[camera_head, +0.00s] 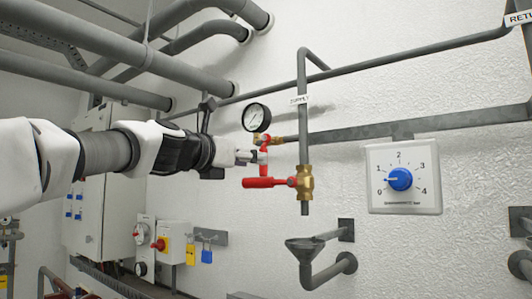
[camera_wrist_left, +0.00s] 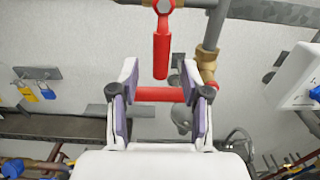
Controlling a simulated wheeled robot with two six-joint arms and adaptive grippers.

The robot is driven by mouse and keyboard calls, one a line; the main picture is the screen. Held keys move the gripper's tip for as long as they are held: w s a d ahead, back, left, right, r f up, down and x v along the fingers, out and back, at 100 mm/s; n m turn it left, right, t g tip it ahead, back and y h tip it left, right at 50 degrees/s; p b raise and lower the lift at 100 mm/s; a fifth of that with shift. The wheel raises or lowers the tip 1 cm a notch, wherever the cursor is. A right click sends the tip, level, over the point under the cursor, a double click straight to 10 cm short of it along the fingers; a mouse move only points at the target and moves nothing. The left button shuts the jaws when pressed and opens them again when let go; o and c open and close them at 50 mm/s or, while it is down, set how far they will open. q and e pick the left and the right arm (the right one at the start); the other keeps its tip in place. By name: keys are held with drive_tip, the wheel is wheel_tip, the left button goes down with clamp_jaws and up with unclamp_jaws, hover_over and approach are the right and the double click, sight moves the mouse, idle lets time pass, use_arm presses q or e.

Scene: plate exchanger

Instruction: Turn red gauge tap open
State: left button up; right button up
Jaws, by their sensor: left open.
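The red gauge tap (camera_head: 265,143) sits just below the round pressure gauge (camera_head: 256,118), beside the supply pipe. In the left wrist view its red handle (camera_wrist_left: 161,52) hangs straight down from a hex nut. My left gripper (camera_head: 253,156) is at the tap and partly hides it in the head view. In the left wrist view the open fingers of my left gripper (camera_wrist_left: 160,68) lie either side of the handle's lower end, with gaps on both sides. I cannot tell whether the handle is fully between them in depth. My right gripper is not in view.
A larger red lever (camera_head: 263,182) lies horizontal from the brass valve (camera_head: 305,182), close below the gripper. A grey funnel drain (camera_head: 305,246) is below. A white dial box (camera_head: 402,180) is on the wall at right. Padlocks (camera_head: 206,252) hang at lower left.

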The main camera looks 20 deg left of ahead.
use_arm(q)
drive_tip(key=x, duration=0.1)
drive_tip(key=p+x, duration=0.1)
drive_tip(key=x, duration=0.1)
drive_tip(key=shift+w+d+r, duration=0.15)
drive_tip(key=shift+d+r, duration=0.05)
drive_tip(key=shift+r, duration=0.2)
drive_tip(key=shift+w+d+f+p, duration=0.15)
drive_tip(key=shift+w+d+f, duration=0.05)
drive_tip(key=shift+w, duration=0.35)
drive_tip(key=shift+w+d+f+p, duration=0.15)
drive_tip(key=shift+w+d+f, duration=0.1)
drive_tip(key=shift+w, duration=0.3)
drive_tip(key=shift+a, duration=0.15)
drive_tip(key=shift+s+a+r, duration=0.1)
drive_tip(key=shift+s, duration=0.1)
drive_tip(key=c, duration=0.3)
drive_tip(key=shift+s+r, duration=0.1)
drive_tip(key=shift+s, duration=0.1)
clamp_jaws()
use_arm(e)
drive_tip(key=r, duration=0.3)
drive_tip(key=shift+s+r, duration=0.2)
